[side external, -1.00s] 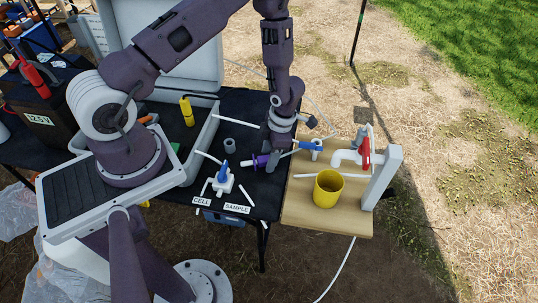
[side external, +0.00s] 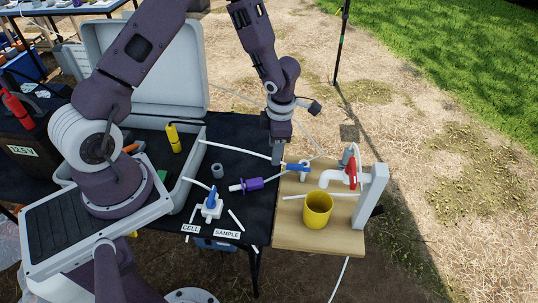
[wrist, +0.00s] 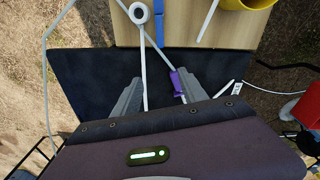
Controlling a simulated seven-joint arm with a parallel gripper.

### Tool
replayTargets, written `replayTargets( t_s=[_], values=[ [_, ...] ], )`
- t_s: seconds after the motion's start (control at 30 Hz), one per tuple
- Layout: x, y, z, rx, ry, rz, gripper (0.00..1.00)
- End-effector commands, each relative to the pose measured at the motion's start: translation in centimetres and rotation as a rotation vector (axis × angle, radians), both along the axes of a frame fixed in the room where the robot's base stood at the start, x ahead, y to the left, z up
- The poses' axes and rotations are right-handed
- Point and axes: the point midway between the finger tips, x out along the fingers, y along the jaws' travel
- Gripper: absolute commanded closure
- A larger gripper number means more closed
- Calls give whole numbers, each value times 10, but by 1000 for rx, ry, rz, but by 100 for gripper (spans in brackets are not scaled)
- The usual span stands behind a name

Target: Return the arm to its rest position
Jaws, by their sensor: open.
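My gripper (side external: 277,155) points down over the black table, near the wooden board's left edge. In the wrist view its two fingers (wrist: 158,92) are spread apart with nothing held between them. A purple fitting with a white end (side external: 246,185) lies on the black table, in front and to the left of my gripper. It also shows in the wrist view (wrist: 178,85), beside the right finger and partly hidden by it. A white valve with a blue handle (side external: 211,201) stands on the table behind the CELL and SAMPLE labels.
The wooden board (side external: 290,237) carries a yellow cup (side external: 317,209), a red-handled tap (side external: 350,167) and a blue-handled fitting (side external: 296,167). White tubes cross the table and board. An open grey case (side external: 150,65) with a yellow cylinder (side external: 173,138) stands left. Open ground lies beyond.

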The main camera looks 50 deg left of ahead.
Motion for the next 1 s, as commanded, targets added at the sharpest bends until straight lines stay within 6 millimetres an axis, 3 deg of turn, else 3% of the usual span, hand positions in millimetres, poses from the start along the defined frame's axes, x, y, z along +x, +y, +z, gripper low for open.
replayTargets(
  t_s=[0.03,0.1,0.17,0.2,0.27,0.3,0.37,0.4,0.47,0.5,0.6,0.7,0.8,1.0],
  values=[
    [28,-4,32,0,-117,-119,50],
    [64,-22,90,2,-298,-363,50],
    [79,-43,144,16,-433,-595,50],
    [81,-61,181,35,-512,-761,50],
    [68,-88,233,76,-606,-1029,50],
    [49,-105,264,114,-650,-1221,50],
    [8,-125,299,185,-673,-1509,50],
    [-24,-132,314,240,-659,-1694,50],
    [-76,-134,325,323,-596,-1945,50],
    [-108,-128,326,378,-531,-2090,50],
    [-173,-101,318,484,-337,-2344,50],
    [-212,-75,309,545,-172,-2474,50],
    [-229,-61,303,565,-89,-2521,50],
    [-231,-59,302,566,-72,-2529,50]
  ],
)
